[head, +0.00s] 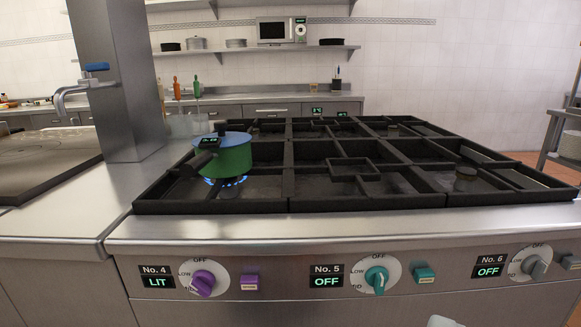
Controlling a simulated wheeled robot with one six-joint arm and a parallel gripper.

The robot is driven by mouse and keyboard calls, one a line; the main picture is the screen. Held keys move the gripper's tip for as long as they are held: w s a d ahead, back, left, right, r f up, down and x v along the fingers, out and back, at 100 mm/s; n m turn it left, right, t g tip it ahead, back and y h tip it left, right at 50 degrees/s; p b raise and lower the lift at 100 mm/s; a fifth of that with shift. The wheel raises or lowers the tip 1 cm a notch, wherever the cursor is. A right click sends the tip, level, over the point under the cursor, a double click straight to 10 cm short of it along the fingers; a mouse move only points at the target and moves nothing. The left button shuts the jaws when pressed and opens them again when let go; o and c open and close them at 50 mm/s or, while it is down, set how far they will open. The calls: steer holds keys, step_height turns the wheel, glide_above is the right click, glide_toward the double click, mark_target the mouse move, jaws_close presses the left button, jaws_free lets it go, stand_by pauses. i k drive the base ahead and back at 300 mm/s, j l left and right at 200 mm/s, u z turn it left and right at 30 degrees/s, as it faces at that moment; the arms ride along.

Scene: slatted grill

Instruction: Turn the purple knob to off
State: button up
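The purple knob (203,283) sits on a white dial at the left of the stove's front panel. OFF is at the top of its dial, and its grip is turned away from upright. The No. 4 display (158,282) beside it reads LIT. A blue flame (224,181) burns under a green pot with a blue lid (228,153) on the left grate. A small pale piece at the bottom edge, right of centre, may be part of my gripper (443,321). Its fingers do not show, and nothing touches the purple knob.
A purple switch (249,282) is right of the purple knob. The teal knob (377,279) at No. 5 and grey knob (535,266) at No. 6 sit further right, both displays reading OFF. The space before the panel looks clear.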

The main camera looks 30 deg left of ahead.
mark_target(202, 281)
steer(key=i+l+u, duration=0.15)
steer(key=l+u, duration=0.15)
steer(key=l, duration=0.25)
steer(key=i+l+u, duration=0.1)
steer(key=l+u, duration=0.25)
steer(key=l, duration=0.25)
steer(key=l+u, duration=0.3)
steer(key=l, duration=0.25)
